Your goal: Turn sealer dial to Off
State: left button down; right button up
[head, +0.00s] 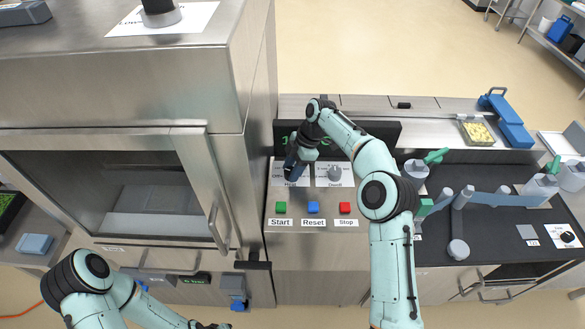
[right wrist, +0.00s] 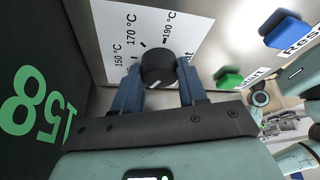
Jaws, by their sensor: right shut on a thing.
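The dark sealer dial (right wrist: 158,66) sits on a white scale card (right wrist: 120,30) marked 150, 170 and 190 °C. My right gripper (right wrist: 158,88) is shut on this dial, with one blue finger on each side of it.
A dark display (right wrist: 30,90) with green digits, apparently 158, stands behind the dial. The green Start (head: 281,207), blue Reset (head: 313,207) and red Stop (head: 345,208) buttons lie below the dials. The steel sealer body (head: 160,80) rises close on the left.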

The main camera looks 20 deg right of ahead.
jog(key=shift+w+n+g, duration=0.1)
jog(key=shift+n+g, duration=0.4)
jog(key=shift+n, duration=0.8)
jog(key=shift+n+h, duration=0.3)
jog(key=o, duration=1.1)
jog(key=shift+c, duration=0.2)
